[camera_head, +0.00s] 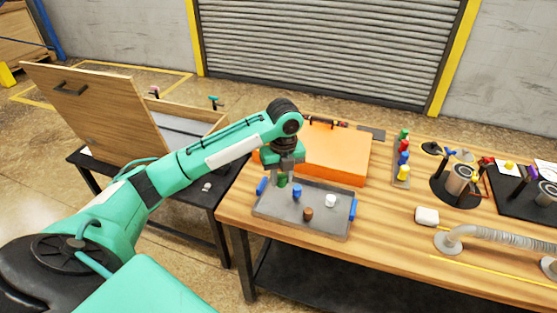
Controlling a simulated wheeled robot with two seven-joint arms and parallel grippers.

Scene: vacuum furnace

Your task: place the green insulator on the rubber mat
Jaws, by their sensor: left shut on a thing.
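My left gripper (284,170) is shut on a green insulator (283,182), of which only the lower part shows below the fingers. It is over the back left part of a grey tray with blue handles (264,207); I cannot tell whether it touches the tray. A blue insulator (297,192), a brown one (307,214) and a white one (331,201) stand in the tray. A black mat (508,207) with several things on it lies at the far right; I cannot tell if it is the rubber mat. My right gripper is not in view.
An orange slab (335,152) lies behind the tray. A rack (401,173) of coloured pieces stands right of it. A white block (427,216), a coil on a black base (457,181) and a grey hose (495,235) are further right. A wooden chest (100,105) is at left.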

